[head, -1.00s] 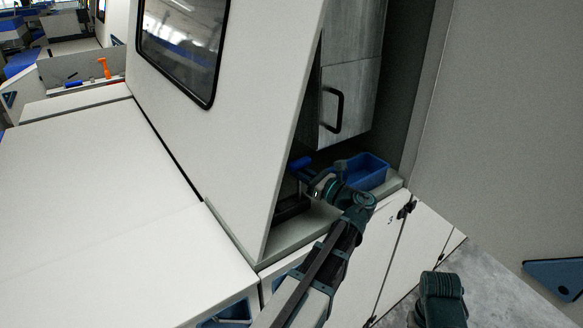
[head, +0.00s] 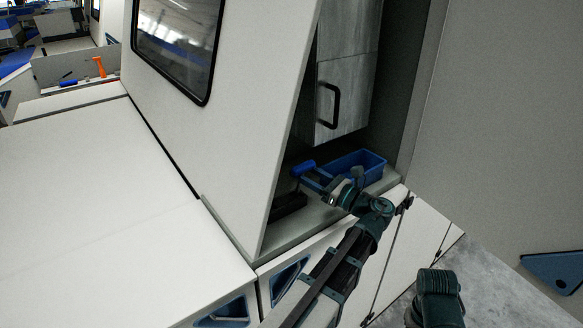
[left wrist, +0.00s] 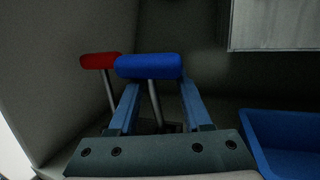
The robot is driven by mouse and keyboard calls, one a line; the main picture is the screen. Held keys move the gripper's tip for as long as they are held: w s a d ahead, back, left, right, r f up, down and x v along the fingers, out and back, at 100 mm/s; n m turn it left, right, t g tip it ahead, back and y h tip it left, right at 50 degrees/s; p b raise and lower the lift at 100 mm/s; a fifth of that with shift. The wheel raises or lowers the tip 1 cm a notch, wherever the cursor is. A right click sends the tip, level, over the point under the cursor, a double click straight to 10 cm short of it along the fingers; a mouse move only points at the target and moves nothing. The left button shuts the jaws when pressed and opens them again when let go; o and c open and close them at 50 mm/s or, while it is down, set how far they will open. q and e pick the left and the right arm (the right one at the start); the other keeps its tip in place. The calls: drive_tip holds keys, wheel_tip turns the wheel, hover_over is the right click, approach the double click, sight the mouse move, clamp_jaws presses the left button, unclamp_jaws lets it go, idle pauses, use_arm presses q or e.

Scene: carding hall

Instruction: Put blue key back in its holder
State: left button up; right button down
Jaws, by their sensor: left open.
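The blue key (head: 303,167) has a blue bar handle on a thin metal shaft. In the left wrist view the blue key (left wrist: 148,66) stands upright, slightly tilted in the picture, its shaft between my spread fingers. A dark holder block (head: 288,206) sits low in the recess; the shaft's foot is partly hidden in the wrist view, so I cannot tell how it is seated. My left gripper (head: 310,180) is open around the shaft, also in the wrist view (left wrist: 160,100). My right gripper is not in view.
A red-handled key (left wrist: 100,61) stands just left of the blue one. A blue bin (head: 360,165) stands right of my gripper, under a grey cabinet (head: 345,90). A white slanted panel (head: 225,120) borders the recess on the left. An orange-handled tool (head: 99,67) lies far left.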

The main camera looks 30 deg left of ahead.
use_arm(q)
drive_tip(key=d+f, duration=0.1)
drive_tip(key=d, duration=0.7)
drive_tip(key=shift+s+b, duration=0.4)
drive_tip(key=shift+b, duration=0.05)
drive_tip(key=shift+d+f, duration=0.1)
